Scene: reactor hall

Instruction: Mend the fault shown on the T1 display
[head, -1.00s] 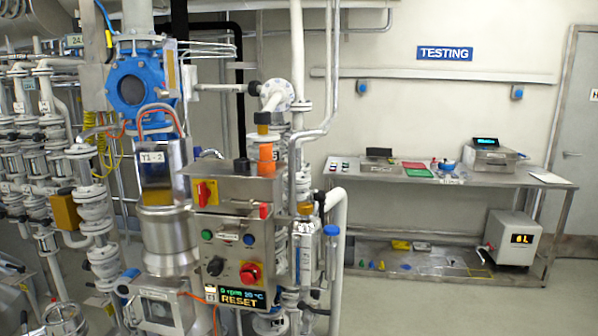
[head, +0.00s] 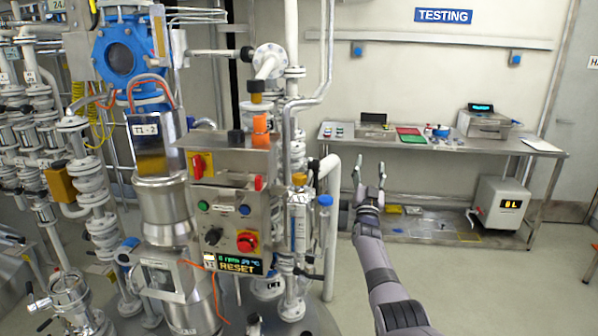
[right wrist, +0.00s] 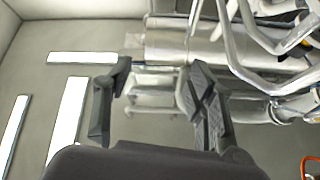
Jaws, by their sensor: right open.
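The T1 display (head: 240,265) is at the bottom of the steel control box. It reads RESET in orange, under a small green line with rpm and °C. The box carries a red rotary switch on yellow (head: 197,166), a green button (head: 203,205), a blue button (head: 245,210), a black knob (head: 213,236) and a red knob on yellow (head: 247,241). My right gripper (head: 369,172) is raised, open and empty, right of the box and apart from it. Its open fingers also show in the right wrist view (right wrist: 160,82). My left gripper is out of view.
A vessel labelled T1-2 (head: 164,210) stands left of the box. White pipes (head: 330,235) run between the box and my right arm. A steel testing table (head: 470,143) with small items and an instrument stands by the back wall. The floor in front of it is clear.

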